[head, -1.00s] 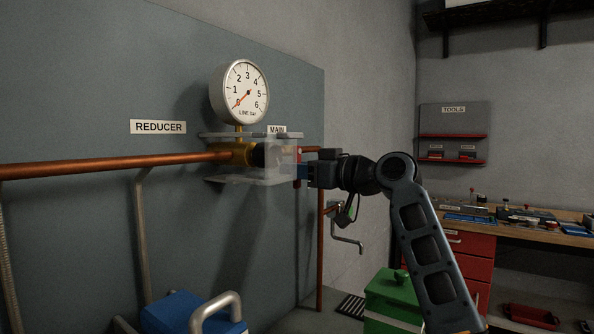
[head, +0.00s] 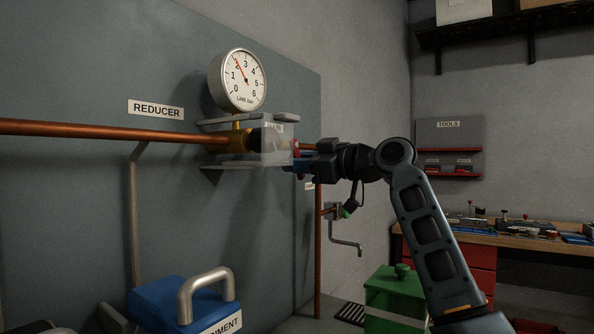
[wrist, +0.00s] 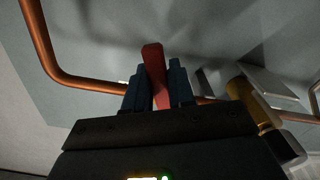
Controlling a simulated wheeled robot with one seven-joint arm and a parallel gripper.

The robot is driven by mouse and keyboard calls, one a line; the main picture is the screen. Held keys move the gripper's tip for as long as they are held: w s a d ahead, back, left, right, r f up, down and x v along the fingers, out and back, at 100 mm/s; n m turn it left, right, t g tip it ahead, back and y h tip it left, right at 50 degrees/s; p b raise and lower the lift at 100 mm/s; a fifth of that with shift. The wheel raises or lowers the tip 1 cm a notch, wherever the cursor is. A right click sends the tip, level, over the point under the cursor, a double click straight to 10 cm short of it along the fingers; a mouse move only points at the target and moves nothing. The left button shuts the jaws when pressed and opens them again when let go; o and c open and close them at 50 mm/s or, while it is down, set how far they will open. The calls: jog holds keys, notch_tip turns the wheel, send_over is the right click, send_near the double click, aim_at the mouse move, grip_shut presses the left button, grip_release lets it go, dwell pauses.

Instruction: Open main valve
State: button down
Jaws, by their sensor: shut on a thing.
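The red handle (wrist: 154,72) of the main valve stands between the two blue fingers of my gripper (wrist: 159,84) in the wrist view. My gripper (head: 299,164) is shut on it. In the head view only a small red part of the handle (head: 296,149) shows, at the right end of the clear cover (head: 277,143). The handle's exact angle cannot be told there. The LINE bar gauge (head: 238,80) stands above the brass fitting (head: 238,140), its needle pointing near 2. The MAIN label is mostly hidden behind the cover.
Grey plates (head: 222,166) lie above and below the fitting, close to my gripper. A copper pipe (head: 90,131) runs left along the panel. A blue box with a handle (head: 170,303) and a green box (head: 394,291) stand below. A workbench (head: 490,231) is at right.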

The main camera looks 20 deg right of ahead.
jog(key=c, duration=1)
grip_release()
jog(key=shift+c, duration=0.2)
jog(key=b+v, duration=0.1)
jog(key=v, duration=0.6)
jog(key=shift+s+d, duration=0.25)
jog(key=shift+s, duration=0.05)
